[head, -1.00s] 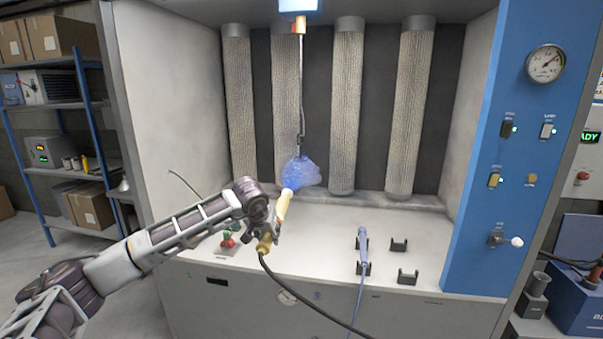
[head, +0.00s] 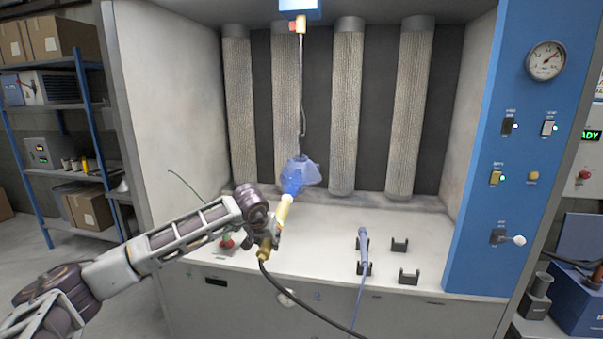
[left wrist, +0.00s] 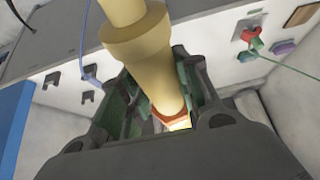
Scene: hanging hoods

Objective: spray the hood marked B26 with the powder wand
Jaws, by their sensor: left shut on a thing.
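My left gripper (head: 276,226) is shut on the cream and brass powder wand (head: 284,210), from which a black hose hangs. The wand tilts up, and its tip is close to the lower left of the hood (head: 306,171). The hood hangs from a thin rod inside the booth and looks bluish. A bright blue glow lies between the tip and the hood. No B26 mark can be read on it. In the left wrist view the wand (left wrist: 150,60) runs between the fingers, with a bright glow at its far end. My right gripper is not in view.
A red and green item (head: 227,242) sits left of the wand. A blue control panel (head: 500,150) bounds the right side.

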